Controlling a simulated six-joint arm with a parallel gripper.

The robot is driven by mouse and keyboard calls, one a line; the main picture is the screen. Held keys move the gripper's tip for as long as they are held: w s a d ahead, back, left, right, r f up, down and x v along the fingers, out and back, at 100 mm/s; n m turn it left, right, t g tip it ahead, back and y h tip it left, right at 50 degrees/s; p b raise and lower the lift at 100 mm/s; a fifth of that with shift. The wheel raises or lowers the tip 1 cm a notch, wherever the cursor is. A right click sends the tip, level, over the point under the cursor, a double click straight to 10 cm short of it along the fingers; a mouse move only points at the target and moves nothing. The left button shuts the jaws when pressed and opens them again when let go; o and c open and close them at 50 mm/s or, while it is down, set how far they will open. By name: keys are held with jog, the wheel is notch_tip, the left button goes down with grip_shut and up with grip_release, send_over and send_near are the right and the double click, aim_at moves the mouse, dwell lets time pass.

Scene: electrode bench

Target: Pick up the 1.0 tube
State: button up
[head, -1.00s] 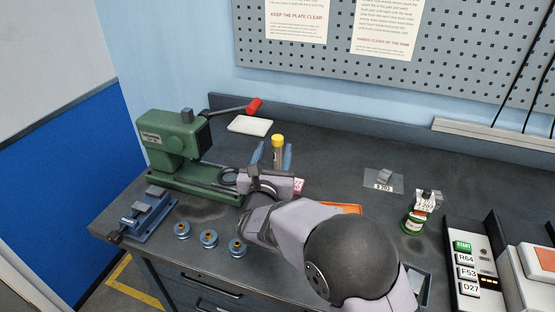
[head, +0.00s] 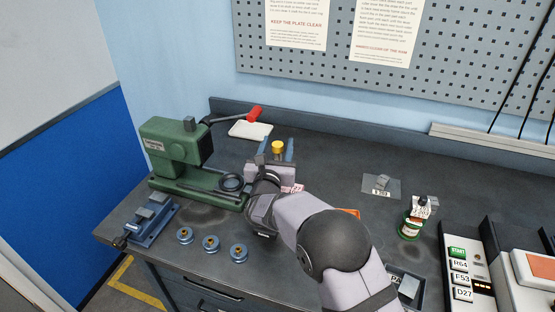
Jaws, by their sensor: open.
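A tube with a yellow cap (head: 278,147) stands upright on the bench behind my gripper; any marking on it is too small to read. My gripper (head: 277,148) is open. Its two blue fingers point away from the camera, and the capped tube shows between them, one finger on each side. Whether either finger touches the tube cannot be told. The gripper body hides the lower part of the tube.
A blue vise (head: 152,218) and several blue round parts (head: 210,243) lie in front.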

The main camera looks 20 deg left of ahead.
jog(key=shift+w, duration=0.15)
grip_shut()
jog(key=shift+r, duration=0.15)
